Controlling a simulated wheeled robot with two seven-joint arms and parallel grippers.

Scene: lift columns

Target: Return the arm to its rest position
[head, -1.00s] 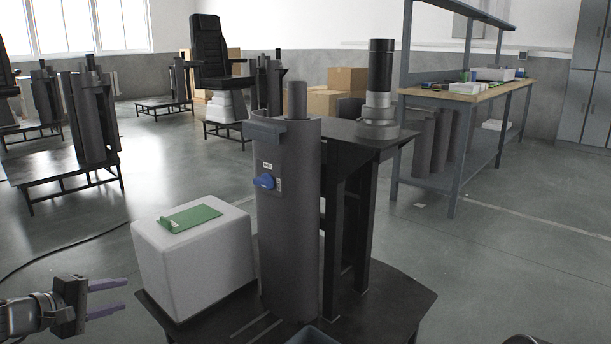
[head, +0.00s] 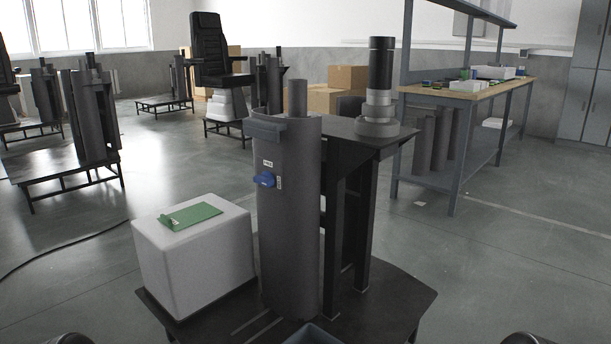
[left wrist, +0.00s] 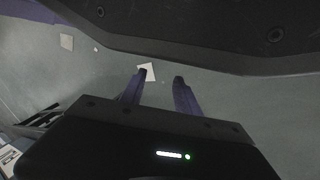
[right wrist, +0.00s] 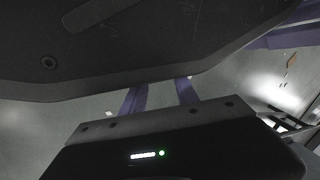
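My left gripper (left wrist: 162,78) shows in the left wrist view with its two purple fingers apart and nothing between them. My right gripper (right wrist: 162,85) shows in the right wrist view, also with its fingers apart; the gap looks empty, though a dark body part of mine hides the finger ends. Neither gripper shows in the head view. Only small rounded parts of my arms are seen at its bottom edge, one at the left and one at the right.
A grey lift column (head: 290,220) with a blue switch (head: 265,180) stands on a dark platform (head: 395,300). A workbench (head: 470,92) stands at the back right. Open floor lies left and right.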

